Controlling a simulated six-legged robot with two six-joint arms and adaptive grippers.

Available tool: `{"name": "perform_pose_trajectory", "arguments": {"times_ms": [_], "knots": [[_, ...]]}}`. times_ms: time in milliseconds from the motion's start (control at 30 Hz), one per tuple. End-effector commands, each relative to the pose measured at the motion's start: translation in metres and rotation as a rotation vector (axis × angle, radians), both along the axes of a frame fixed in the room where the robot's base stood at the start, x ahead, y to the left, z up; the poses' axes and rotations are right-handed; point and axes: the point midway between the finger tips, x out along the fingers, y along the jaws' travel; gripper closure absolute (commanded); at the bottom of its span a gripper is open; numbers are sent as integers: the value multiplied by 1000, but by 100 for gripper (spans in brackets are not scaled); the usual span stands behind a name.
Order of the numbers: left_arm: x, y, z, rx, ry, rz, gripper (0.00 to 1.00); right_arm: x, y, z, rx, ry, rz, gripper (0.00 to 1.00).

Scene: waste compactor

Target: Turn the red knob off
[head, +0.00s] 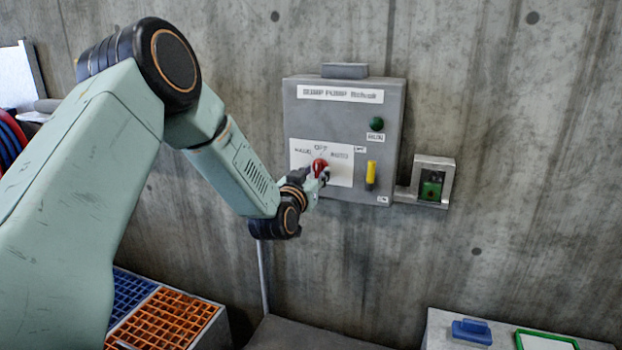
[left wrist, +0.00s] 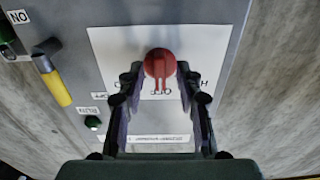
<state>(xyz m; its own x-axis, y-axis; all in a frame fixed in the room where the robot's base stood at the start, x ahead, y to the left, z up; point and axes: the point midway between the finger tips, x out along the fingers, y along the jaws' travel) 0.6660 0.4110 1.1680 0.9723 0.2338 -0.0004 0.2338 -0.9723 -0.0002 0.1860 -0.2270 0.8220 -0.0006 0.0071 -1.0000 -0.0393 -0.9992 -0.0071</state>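The red knob (head: 319,167) sits on a white label plate on a grey wall-mounted control box (head: 345,117). The label has words around the knob, with OFF above it in the head view. In the left wrist view, which is upside down, the red knob (left wrist: 159,62) lies between the fingertips. My left gripper (head: 323,175) is at the knob in the head view. In the left wrist view its two fingers (left wrist: 161,72) are apart, one on each side of the knob, with gaps visible. Whether the fingertips reach past the knob's face is unclear. My right gripper is not in view.
The box also carries a green button (head: 376,124) and a yellow handle (head: 371,172). A small grey housing with a green part (head: 432,187) is on the wall to the right. Blue and orange crates (head: 165,318) stand lower left. A bench with a blue item (head: 472,331) is lower right.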

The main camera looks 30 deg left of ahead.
Motion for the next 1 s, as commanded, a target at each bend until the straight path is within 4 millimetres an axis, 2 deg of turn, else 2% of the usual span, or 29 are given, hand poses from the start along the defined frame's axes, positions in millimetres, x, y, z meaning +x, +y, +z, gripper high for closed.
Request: {"name": "perform_pose_trajectory", "arguments": {"times_ms": [167,700,1000], "knots": [[-16,-3,0,-3,1,1,65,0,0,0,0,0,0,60],[-101,-24,0,-4,0,1,65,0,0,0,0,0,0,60],[-116,-28,0,0,0,0,65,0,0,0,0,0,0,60]]}}
